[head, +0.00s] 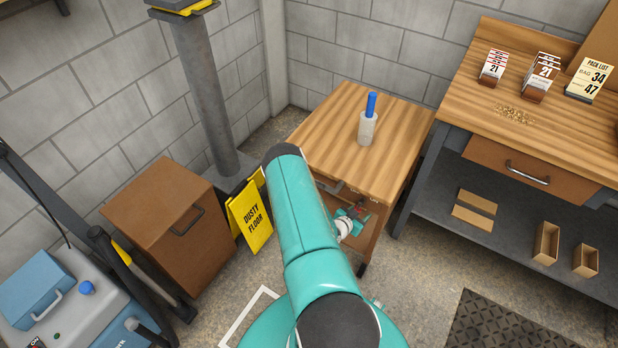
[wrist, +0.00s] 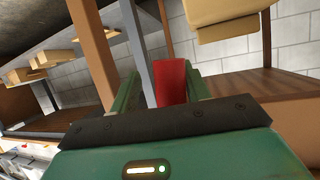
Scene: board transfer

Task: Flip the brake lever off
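The brake lever shows as a red, upright flat piece (wrist: 172,82) in the wrist view, and a small red patch (head: 363,213) shows beside my gripper in the head view. My gripper (head: 353,215) is at the front side of the wooden cart (head: 335,125), below its top. In the wrist view, my gripper (wrist: 167,88) has its fingers apart, one on each side of the red lever. A gap shows at the left finger; the right finger looks close to the lever, contact unclear. Lettering on the cart's front edge is partly hidden by my arm. The lever's base is hidden.
A bottle with a blue top (head: 368,120) stands on the cart. A workbench (head: 535,120) is at right. A yellow floor sign (head: 250,215) and brown cabinet (head: 165,225) stand left of my arm. A grey post (head: 205,90) rises behind them.

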